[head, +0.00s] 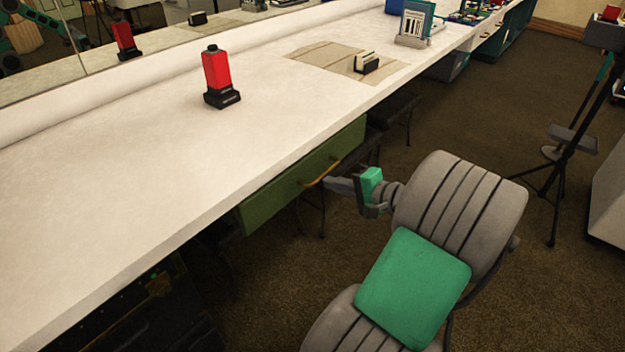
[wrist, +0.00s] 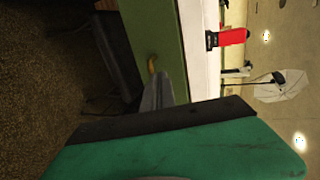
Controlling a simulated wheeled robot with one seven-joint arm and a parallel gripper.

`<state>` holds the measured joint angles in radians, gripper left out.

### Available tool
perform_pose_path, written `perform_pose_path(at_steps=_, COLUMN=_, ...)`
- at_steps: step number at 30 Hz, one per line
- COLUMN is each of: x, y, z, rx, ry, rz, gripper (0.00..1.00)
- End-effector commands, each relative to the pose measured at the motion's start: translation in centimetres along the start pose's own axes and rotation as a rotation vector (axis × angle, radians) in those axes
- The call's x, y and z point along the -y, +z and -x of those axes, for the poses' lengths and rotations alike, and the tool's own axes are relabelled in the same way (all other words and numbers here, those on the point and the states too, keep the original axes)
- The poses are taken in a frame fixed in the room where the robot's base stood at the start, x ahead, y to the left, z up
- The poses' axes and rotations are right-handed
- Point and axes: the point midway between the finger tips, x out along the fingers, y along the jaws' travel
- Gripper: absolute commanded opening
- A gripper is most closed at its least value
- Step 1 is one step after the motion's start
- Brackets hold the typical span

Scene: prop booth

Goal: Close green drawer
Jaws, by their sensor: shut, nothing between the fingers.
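The green drawer (head: 285,195) is under the front edge of the white counter. Its green front also shows as an upright strip in the wrist view (wrist: 150,25). A curved brass handle (head: 321,174) is on that front, and it shows in the wrist view (wrist: 151,66). My gripper (head: 332,184) is shut and empty, its tips pointing at the drawer front close beside the handle. I cannot tell whether the tips touch it. In the wrist view the grey fingers (wrist: 159,92) end just short of the handle. The counter edge hides the drawer's top, so how far out it stands is unclear.
The white counter (head: 150,170) runs along the left, with a red and black bottle-like object (head: 217,75) and a tan mat (head: 310,57) on it. Stools stand under the counter beyond the drawer. A black tripod (head: 565,165) stands at right. Carpet (head: 480,110) between is mostly clear.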

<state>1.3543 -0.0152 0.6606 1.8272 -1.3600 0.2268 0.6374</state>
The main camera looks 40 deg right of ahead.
Motion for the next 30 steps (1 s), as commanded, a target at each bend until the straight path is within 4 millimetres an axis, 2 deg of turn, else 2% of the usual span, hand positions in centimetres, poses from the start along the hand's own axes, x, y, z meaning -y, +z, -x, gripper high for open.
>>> perform_pose_path(at_steps=3, x=-0.3, y=0.1, z=-2.8, rx=0.005, ry=0.0, rz=0.003, gripper=0.0)
perform_pose_path(at_steps=9, x=0.7, y=0.1, z=-6.0, rx=0.002, ry=0.0, rz=0.003, gripper=0.0)
perform_pose_path(at_steps=13, x=1.1, y=0.0, z=-6.9, rx=0.001, ry=0.001, rz=0.002, gripper=0.0)
perform_pose_path(at_steps=24, x=1.4, y=0.0, z=-7.2, rx=0.0, ry=0.0, rz=0.0, gripper=0.0)
perform_pose_path(at_steps=26, x=1.9, y=0.1, z=-7.8, rx=0.003, ry=0.001, rz=-0.001, gripper=0.0)
perform_pose_path(at_steps=30, x=2.8, y=0.1, z=-10.2, rx=0.005, ry=0.001, rz=-0.001, gripper=0.0)
